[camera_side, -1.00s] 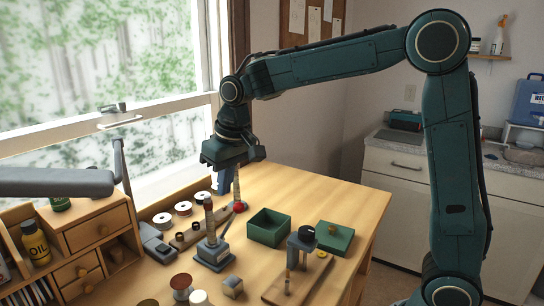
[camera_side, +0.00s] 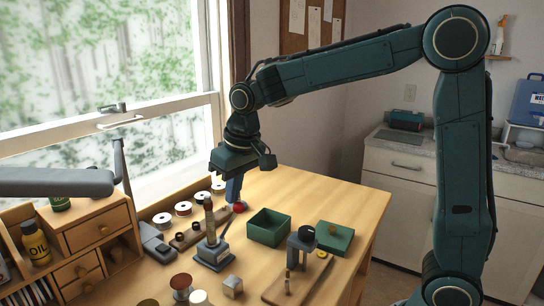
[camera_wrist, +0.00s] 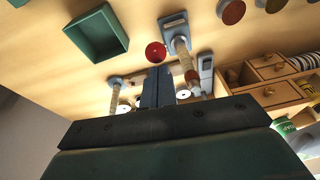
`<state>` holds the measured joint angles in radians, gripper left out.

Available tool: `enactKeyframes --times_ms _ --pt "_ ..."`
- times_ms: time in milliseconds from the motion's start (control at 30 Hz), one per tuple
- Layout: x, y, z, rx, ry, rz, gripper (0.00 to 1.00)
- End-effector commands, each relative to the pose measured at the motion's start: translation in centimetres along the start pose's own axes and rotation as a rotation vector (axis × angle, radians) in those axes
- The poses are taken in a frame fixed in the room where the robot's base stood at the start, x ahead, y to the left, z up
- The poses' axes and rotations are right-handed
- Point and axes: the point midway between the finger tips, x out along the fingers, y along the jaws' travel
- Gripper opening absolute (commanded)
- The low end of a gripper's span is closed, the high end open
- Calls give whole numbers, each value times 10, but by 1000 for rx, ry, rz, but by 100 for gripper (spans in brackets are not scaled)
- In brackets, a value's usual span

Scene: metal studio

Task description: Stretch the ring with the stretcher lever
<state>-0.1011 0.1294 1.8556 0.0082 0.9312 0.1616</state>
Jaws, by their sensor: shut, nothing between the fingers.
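The stretcher (camera_side: 213,256) has a grey-blue base with an upright tapered wooden mandrel (camera_side: 210,225). Its dark lever slants up beside the mandrel to a red knob (camera_side: 239,207). In the wrist view the mandrel (camera_wrist: 180,48) and red knob (camera_wrist: 155,52) show just beyond my fingers. My gripper (camera_side: 233,199) points down with its blue fingers shut and empty, the tips close to the red knob. I cannot tell whether they touch it. A reddish band (camera_wrist: 191,76) shows near the mandrel's tip in the wrist view; I cannot tell whether it is the ring.
An open green box (camera_side: 268,240) stands right of the stretcher, with its green lid (camera_side: 335,238) further right. A wooden board with a post (camera_side: 288,284) and a small metal cube (camera_side: 232,286) are in front. White spools (camera_side: 182,209) line the back. Drawers (camera_side: 92,228) stand left.

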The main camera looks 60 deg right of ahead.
Motion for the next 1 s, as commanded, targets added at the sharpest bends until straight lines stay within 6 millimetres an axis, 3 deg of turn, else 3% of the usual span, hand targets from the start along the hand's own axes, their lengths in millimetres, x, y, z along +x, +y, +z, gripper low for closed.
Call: enactKeyframes --times_ms 267,500,1000 --pt "2 1 18 0 -1 0 0" --pt "11 3 46 -1 -1 1 0" --pt "51 8 102 0 -5 1 0"
